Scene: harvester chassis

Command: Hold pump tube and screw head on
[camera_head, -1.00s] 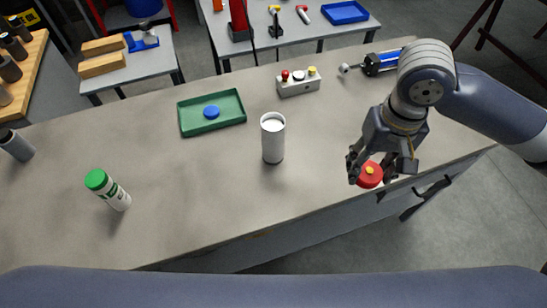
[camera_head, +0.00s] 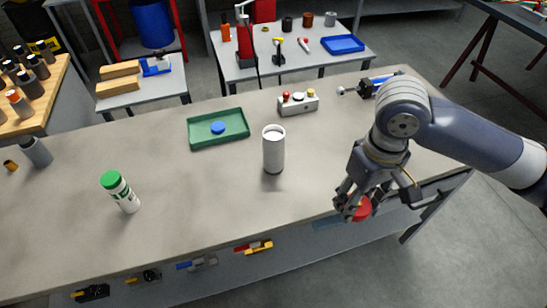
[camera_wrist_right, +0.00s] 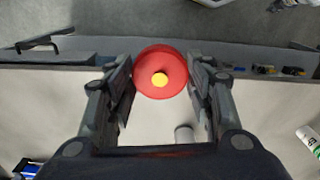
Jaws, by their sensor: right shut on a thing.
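The pump tube (camera_head: 273,150) is a white-grey open-topped cylinder standing upright near the middle of the bench. It shows partly in the right wrist view (camera_wrist_right: 184,134). My right gripper (camera_head: 355,207) is shut on the red round pump head (camera_head: 363,208). The head has a yellow centre and shows between the fingers in the right wrist view (camera_wrist_right: 160,73). In the head view, the gripper and head are over the bench's front edge, to the right of and nearer than the tube, apart from it. My left gripper is not in view.
A green tray (camera_head: 230,136) with a blue disc and a button box (camera_head: 298,103) stand behind the tube. A green-capped bottle (camera_head: 120,192) stands on the left of the bench (camera_head: 200,210).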

